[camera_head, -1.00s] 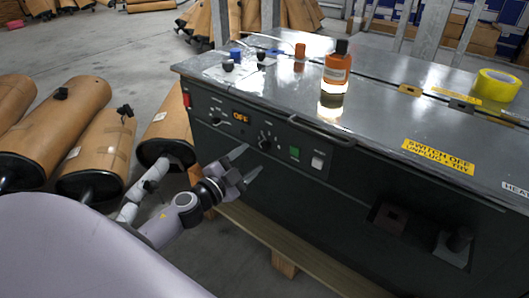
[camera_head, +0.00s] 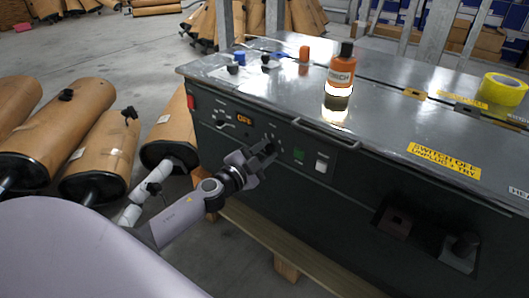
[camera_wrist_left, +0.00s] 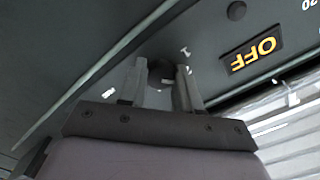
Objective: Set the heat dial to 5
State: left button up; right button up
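The heat dial (camera_wrist_left: 161,73) is a dark round knob on the machine's dark front panel, with a few white numerals near it in the left wrist view. My left gripper (camera_wrist_left: 160,78) has one finger on each side of it, and the fingers look closed in on the knob. In the head view my left gripper (camera_head: 268,150) is at the panel and hides most of the dial, so its pointer setting cannot be read. An orange OFF display (camera_head: 244,118) is lit to the left of the dial. My right gripper is not in view.
Another knob (camera_head: 220,123) and a red switch (camera_head: 191,102) are left of the dial; a green button (camera_head: 299,155) and white switch (camera_head: 321,163) are right. A bottle (camera_head: 341,68) and yellow tape (camera_head: 503,89) stand on the machine top.

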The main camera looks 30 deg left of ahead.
pick_arm(q)
jog(key=c, duration=0.4)
